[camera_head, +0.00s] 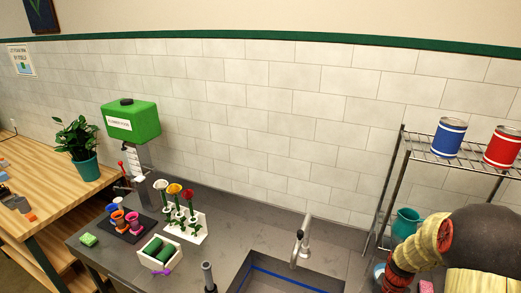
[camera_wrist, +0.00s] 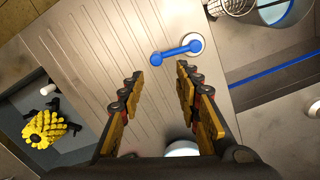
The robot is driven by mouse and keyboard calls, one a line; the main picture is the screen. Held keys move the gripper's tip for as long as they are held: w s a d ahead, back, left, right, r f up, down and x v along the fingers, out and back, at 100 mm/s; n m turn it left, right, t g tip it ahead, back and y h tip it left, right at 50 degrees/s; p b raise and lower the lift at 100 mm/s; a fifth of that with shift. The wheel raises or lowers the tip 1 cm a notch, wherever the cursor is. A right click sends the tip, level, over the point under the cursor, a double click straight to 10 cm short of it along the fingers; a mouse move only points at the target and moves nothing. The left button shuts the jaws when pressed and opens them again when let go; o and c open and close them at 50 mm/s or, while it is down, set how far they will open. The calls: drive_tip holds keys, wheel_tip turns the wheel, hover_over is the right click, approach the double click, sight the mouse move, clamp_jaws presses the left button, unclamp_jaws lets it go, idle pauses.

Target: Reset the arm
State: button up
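My arm (camera_head: 455,240), yellow and dark, is at the lower right of the head view, in front of the wire rack. My gripper (camera_wrist: 159,72) shows in the wrist view with its two yellow-and-black fingers spread apart. The gap between the fingers is empty. I cannot tell the gripper's fingers apart in the head view.
The counter holds a flower stand (camera_head: 186,227), a white box with green rolls (camera_head: 160,253), a green tank dispenser (camera_head: 131,120) and a faucet (camera_head: 301,245) by the sink. The wire rack (camera_head: 398,160) holds a blue can (camera_head: 448,138) and a red can (camera_head: 503,147). A yellow object (camera_wrist: 45,128) lies at left.

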drive_tip(key=s+a+r+n+t+b, duration=0.3)
drive_tip(key=s+a+r+b, duration=0.3)
drive_tip(key=a+r, duration=0.4)
drive_tip(key=s+a+r+n+t+b, duration=0.3)
drive_tip(key=s+a+r+n+b, duration=0.3)
drive_tip(key=a+r, duration=0.5)
drive_tip(key=s+b, duration=0.1)
drive_tip(key=s, duration=0.1)
drive_tip(key=shift+s, duration=0.3)
drive_tip(key=shift+a+f+n, duration=0.15)
drive_tip(key=shift+n, duration=0.15)
drive_tip(key=shift+c, duration=0.2)
